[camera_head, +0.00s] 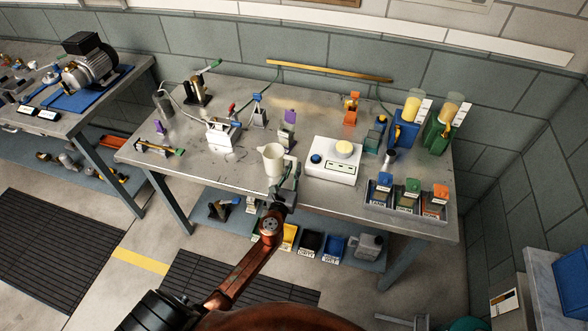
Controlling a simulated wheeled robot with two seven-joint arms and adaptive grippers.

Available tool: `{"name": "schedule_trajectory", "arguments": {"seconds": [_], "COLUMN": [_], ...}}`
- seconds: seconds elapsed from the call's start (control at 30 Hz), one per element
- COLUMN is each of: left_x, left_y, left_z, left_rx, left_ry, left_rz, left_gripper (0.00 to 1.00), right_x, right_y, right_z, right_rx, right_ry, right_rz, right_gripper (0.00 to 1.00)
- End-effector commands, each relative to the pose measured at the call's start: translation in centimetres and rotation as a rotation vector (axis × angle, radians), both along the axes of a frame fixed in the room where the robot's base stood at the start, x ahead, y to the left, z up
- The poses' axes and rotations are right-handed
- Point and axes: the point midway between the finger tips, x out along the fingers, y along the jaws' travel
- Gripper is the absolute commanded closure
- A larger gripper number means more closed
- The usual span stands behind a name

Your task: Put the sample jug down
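The sample jug (271,163) is a cream-white jug with a handle on its right side. It shows upright near the front edge of the grey metal workbench (200,172). My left gripper (291,172) is at the handle side of the jug and appears closed around the handle. Its fingertips are small and partly hidden by the handle. I cannot tell whether the jug's base touches the bench top or hangs just above it. My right gripper is not in view.
A white scale (333,167) with a round yellow-cream thing on it stands just right of the jug. A white device (222,134) stands behind left. Bare bench lies left of the jug.

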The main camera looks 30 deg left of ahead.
Motion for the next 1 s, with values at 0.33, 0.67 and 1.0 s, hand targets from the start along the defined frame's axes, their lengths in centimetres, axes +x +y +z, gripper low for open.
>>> {"name": "schedule_trajectory", "arguments": {"seconds": [0.33, 0.67, 1.0], "left_x": [0.0, -3.4, -9.9], "left_y": [0.0, -0.8, -2.4], "left_z": [0.0, 0.2, 0.1], "left_rx": [0.000, 0.000, 0.000], "left_ry": [0.000, 0.002, 0.002], "left_rz": [0.000, 0.000, 0.000], "left_gripper": [0.80, 0.80, 0.80], "right_x": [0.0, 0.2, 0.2], "right_y": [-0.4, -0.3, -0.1], "right_z": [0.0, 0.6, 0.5], "right_rx": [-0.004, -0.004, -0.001], "right_ry": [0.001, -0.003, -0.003], "right_rz": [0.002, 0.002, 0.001], "right_gripper": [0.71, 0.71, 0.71]}}
